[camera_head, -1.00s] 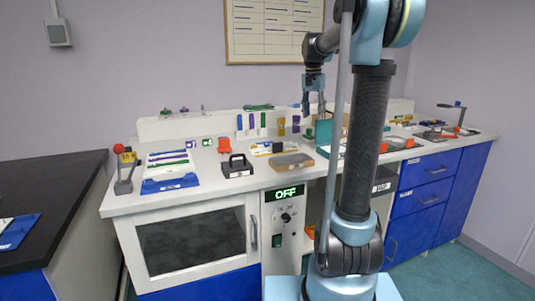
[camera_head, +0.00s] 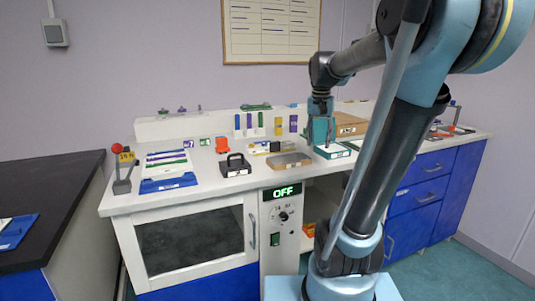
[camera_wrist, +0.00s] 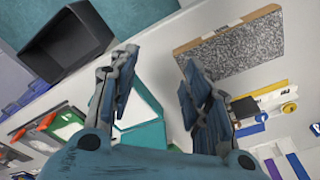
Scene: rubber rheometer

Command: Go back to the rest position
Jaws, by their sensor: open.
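My gripper (camera_head: 321,115) hangs from my arm above the right part of the white bench (camera_head: 130,203) in the head view. A teal and white open tray or box (camera_wrist: 142,118) shows beyond and between the fingers there. Whether the fingers touch the box cannot be told from the head view.
A brown cardboard box (camera_head: 349,125) stands right of the gripper. A white cabinet with a dark window (camera_head: 190,240) and an "OFF" display (camera_head: 283,192) are below. A dark table (camera_head: 45,185) stands left.

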